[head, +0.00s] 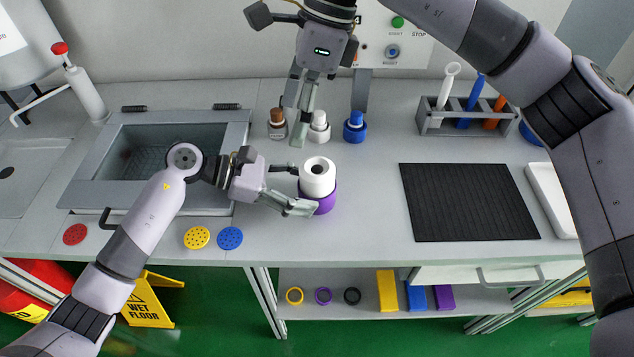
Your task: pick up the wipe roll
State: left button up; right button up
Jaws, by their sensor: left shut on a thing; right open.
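The wipe roll (318,174) is a white upright cylinder with a dark hole in its top and a purple lower part (325,200). It stands near the middle of the worktop. My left gripper (306,190) is shut on it from the left, one finger in front at the purple part and the other behind. The far finger's tip is hidden, and I cannot tell whether the roll is clear of the worktop. My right gripper (300,115) is open and empty, above and behind the roll near the small bottles.
Small bottles with brown (277,125), white (319,128) and blue (355,127) tops stand behind the roll. A sink (88,170) lies left, a black mat (468,202) right, a tool rack (465,122) behind the mat. Yellow (197,238) and blue (230,238) discs lie near the front edge.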

aim_at(316, 169)
pick_arm(q)
jog(key=shift+f, duration=0.1)
pick_arm(e)
jog(key=d+f+h, duration=0.1)
jog(key=f, duration=0.2)
jog(key=f+n+t+h, duration=0.1)
jog(key=f, duration=0.2)
jog(key=w+d+f+n+h, duration=0.1)
jog(key=f, duration=0.2)
jog(key=shift+d+f+t, duration=0.25)
jog(key=shift+d+t, duration=0.1)
jog(key=shift+t, duration=0.05)
jog(key=shift+w+f, duration=0.15)
jog(key=shift+f, duration=2.75)
jog(key=shift+c, duration=0.5)
jog(key=c, duration=1.3)
jog(key=shift+o, duration=0.2)
